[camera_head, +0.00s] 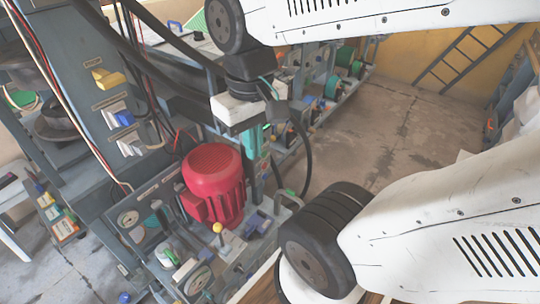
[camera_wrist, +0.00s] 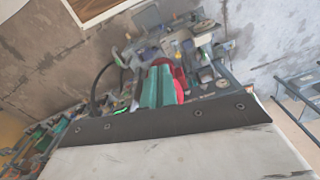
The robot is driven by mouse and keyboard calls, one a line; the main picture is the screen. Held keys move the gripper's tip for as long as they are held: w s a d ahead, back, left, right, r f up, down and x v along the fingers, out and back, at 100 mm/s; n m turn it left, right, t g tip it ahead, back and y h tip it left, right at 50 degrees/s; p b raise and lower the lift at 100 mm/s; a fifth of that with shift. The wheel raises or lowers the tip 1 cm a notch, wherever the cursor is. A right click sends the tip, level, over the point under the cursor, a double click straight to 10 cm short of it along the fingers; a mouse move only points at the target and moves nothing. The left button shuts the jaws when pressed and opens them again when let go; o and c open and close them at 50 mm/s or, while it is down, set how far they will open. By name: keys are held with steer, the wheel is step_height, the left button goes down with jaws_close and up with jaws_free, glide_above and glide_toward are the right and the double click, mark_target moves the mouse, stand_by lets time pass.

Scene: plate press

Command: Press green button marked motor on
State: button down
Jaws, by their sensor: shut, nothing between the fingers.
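My gripper (camera_head: 255,150) has teal fingers, which point down beside the red motor (camera_head: 213,178) in the head view. In the wrist view my gripper (camera_wrist: 158,72) is shut and empty, with the red motor (camera_wrist: 180,88) partly hidden behind its fingers. A small box with coloured buttons (camera_head: 60,222) hangs at the lower left of the head view, well to the left of my gripper. It seems to carry blue, yellow, green and red parts. Its markings are too small to read, so I cannot tell which button is marked motor on.
A grey machine column (camera_head: 83,75) with yellow, white and blue switches stands on the left, with hanging cables. The bench (camera_head: 150,195) around the motor carries wheels and small fittings. A ladder (camera_head: 460,55) leans at the back right. The concrete floor (camera_head: 400,120) is open.

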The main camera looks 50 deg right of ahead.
mark_target(265, 152)
steer(key=w+d+f+m+t, duration=0.3)
steer(key=d+f+m+t, duration=0.3)
steer(key=d+f+m, duration=0.4)
steer(key=w+d+f+m+t+y, duration=0.1)
steer(key=w+d+f+m+t, duration=0.1)
steer(key=d+f+m+t, duration=0.4)
steer(key=w+d+f+m+t, duration=0.3)
steer(key=d+f+m+t, duration=0.3)
steer(key=d+f+m, duration=1)
step_height(265, 152, down, 6)
steer(key=shift+w+f+m+y, duration=0.1)
steer(key=shift+w+m+y, duration=0.25)
steer(key=shift+m, duration=0.35)
steer(key=w, duration=0.9)
steer(key=w+a, duration=0.1)
steer(key=w, duration=0.4)
